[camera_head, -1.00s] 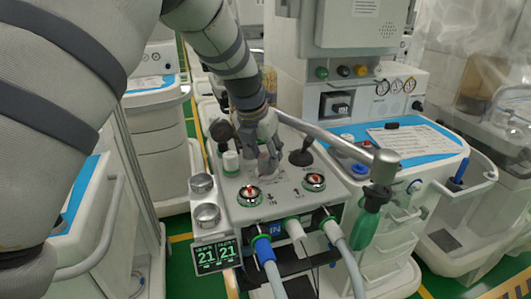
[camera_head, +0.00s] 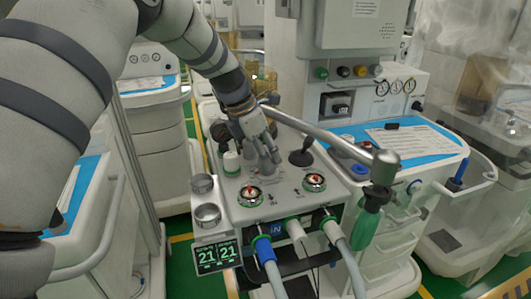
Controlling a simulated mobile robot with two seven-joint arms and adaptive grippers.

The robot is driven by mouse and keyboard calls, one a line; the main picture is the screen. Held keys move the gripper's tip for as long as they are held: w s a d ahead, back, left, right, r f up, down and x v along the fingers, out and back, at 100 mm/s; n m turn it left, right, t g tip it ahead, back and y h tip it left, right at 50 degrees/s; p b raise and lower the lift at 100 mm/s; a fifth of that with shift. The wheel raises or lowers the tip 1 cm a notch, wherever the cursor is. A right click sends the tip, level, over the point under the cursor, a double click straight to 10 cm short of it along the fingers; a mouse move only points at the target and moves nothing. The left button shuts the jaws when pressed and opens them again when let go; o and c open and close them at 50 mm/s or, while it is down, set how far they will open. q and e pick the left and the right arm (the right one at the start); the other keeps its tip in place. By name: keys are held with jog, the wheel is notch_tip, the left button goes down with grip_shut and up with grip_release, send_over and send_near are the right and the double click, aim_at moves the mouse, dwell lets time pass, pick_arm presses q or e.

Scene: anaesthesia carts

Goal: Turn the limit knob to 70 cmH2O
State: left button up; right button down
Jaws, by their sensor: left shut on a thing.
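My left gripper (camera_head: 267,160) reaches down from the upper left onto the top panel of the white ventilator module (camera_head: 285,205). Its fingers are shut around a small knob on the panel, which I take as the limit knob; the fingers hide nearly all of it, so its pointer and scale cannot be read. A white and green knob (camera_head: 231,163) stands just left of the fingers, and a black knob (camera_head: 301,157) just right. My right gripper is out of view.
A grey metal bar (camera_head: 330,137) runs behind and right of the gripper, ending near a green handle (camera_head: 366,222). Hoses (camera_head: 345,262) leave the front. Other carts stand around.

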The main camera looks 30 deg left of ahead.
pick_arm(q)
jog(key=shift+f+m, duration=0.1)
jog(key=shift+m, duration=0.5)
jog(key=o, duration=1.2)
jog(key=shift+c, duration=0.2)
jog(key=v, duration=1.2)
jog(key=shift+w+a, duration=0.2)
jog(key=shift+a, duration=0.1)
